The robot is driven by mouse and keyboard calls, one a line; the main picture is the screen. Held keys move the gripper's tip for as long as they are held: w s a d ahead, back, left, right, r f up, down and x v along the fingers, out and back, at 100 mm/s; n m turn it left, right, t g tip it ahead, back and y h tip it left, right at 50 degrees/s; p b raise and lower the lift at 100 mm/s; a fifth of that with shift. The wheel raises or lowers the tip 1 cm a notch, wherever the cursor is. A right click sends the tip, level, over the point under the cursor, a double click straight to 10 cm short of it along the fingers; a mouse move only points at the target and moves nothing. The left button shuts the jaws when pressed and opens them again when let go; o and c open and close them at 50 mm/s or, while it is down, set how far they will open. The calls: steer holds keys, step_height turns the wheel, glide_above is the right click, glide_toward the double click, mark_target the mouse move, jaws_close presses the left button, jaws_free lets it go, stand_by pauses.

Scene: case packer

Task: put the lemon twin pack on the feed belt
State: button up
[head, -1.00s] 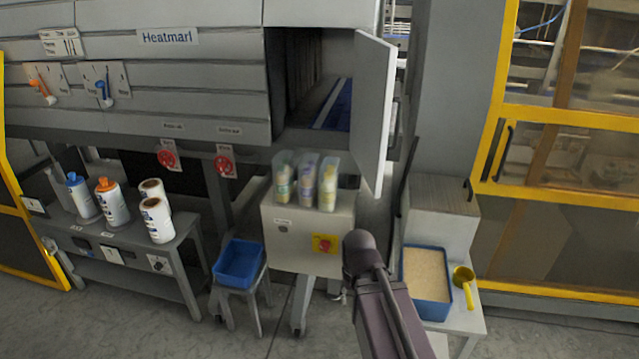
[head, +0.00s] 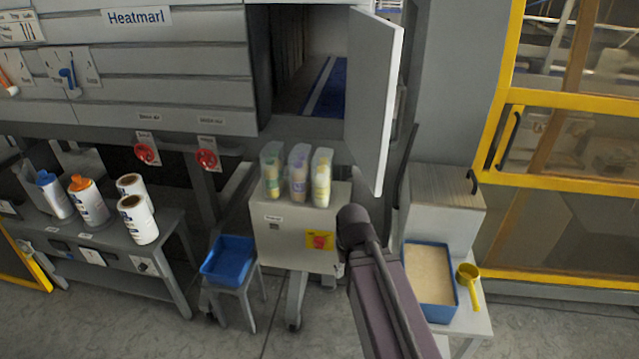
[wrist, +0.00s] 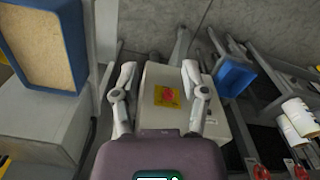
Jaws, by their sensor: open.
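Three twin packs stand upright in a row on top of a grey cabinet in the head view. The right one, with yellow contents, looks like the lemon twin pack (head: 321,178); its label is too small to read. The feed belt appears to be the blue strip (head: 331,88) inside the open hatch above. My gripper (wrist: 160,76) is open and empty in the wrist view, its fingers over the cabinet front with the red button. The packs do not show in the wrist view, and my gripper's fingers do not show in the head view.
The hatch door (head: 373,100) stands open to the right of the opening, above and right of the packs. A blue bin (head: 229,260) sits on a stool at lower left. A blue-rimmed tray (head: 452,302) and yellow scoop (head: 468,280) are at right.

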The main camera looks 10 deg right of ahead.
steer(key=shift+o, duration=0.4)
steer(key=shift+d, duration=0.2)
steer(key=o, duration=0.4)
steer(key=shift+d, duration=0.1)
steer(key=w+d+n+t+h+b, duration=0.2)
steer(key=w+n+t+h+b, duration=0.15)
steer(key=w+n, duration=0.45)
steer(key=w+d+n+t+h+b, duration=0.25)
steer(key=w+n+t, duration=0.2)
steer(key=w, duration=0.65)
steer(key=w+a+r+n+t+b, duration=0.1)
steer(key=w+a+r+n+t, duration=0.1)
steer(key=w+n, duration=0.2)
steer(key=w+a+r+n+t+b, duration=0.1)
steer(key=w+a+n+t, duration=0.2)
steer(key=n, duration=0.6)
steer(key=w+a+r+n+t+b, duration=0.2)
steer(key=w+a+n, duration=0.1)
steer(key=w+n, duration=0.4)
steer(key=shift+a+r+t+y, duration=0.2)
steer(key=shift+r+t+y, duration=0.1)
steer(key=shift+r, duration=0.05)
steer(key=shift+w, duration=0.15)
